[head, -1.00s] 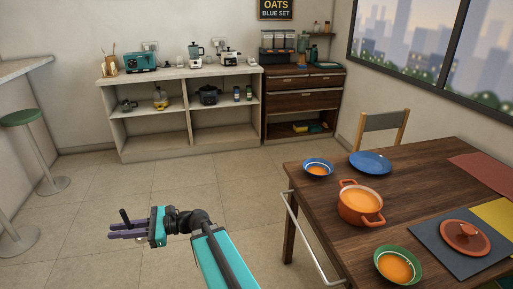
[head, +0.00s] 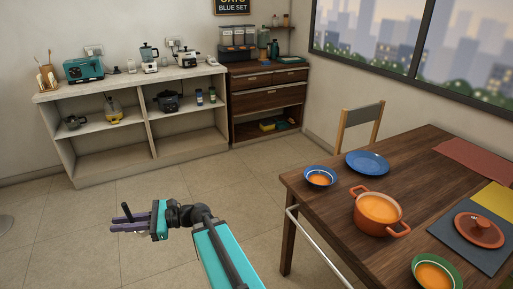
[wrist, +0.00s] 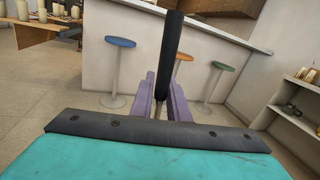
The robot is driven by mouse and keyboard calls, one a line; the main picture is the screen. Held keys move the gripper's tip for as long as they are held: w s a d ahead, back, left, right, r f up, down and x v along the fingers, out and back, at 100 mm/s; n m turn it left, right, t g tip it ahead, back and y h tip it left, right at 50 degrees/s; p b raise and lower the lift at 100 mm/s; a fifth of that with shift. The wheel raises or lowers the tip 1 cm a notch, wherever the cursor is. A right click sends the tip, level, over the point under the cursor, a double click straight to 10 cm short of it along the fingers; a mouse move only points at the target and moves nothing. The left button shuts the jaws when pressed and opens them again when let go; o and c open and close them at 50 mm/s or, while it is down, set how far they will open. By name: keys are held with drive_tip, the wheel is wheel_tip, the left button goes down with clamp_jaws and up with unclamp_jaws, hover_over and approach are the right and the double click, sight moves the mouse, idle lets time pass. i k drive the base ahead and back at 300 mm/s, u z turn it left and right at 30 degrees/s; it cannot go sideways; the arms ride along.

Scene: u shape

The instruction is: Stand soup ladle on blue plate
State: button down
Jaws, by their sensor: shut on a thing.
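My gripper (head: 116,226) is at the lower left in the head view, over open floor and well left of the table. Its purple fingers are shut on the soup ladle (head: 126,211), whose black handle sticks up between them. In the wrist view the ladle's black handle (wrist: 172,55) rises above the fingers, with a thin metal stem below; its bowl end is hidden. The blue plate (head: 367,164) lies flat on the far left part of the dark wooden table (head: 322,212), with nothing on it.
A chair (head: 359,122) is behind the table. A rail runs along its near side. Floor between shelves and table is clear.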

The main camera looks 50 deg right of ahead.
sight(364, 164)
drive_tip(key=z, duration=0.35)
drive_tip(key=i, duration=0.65)
drive_tip(key=z, duration=0.7)
drive_tip(key=i, duration=0.65)
drive_tip(key=z, duration=0.25)
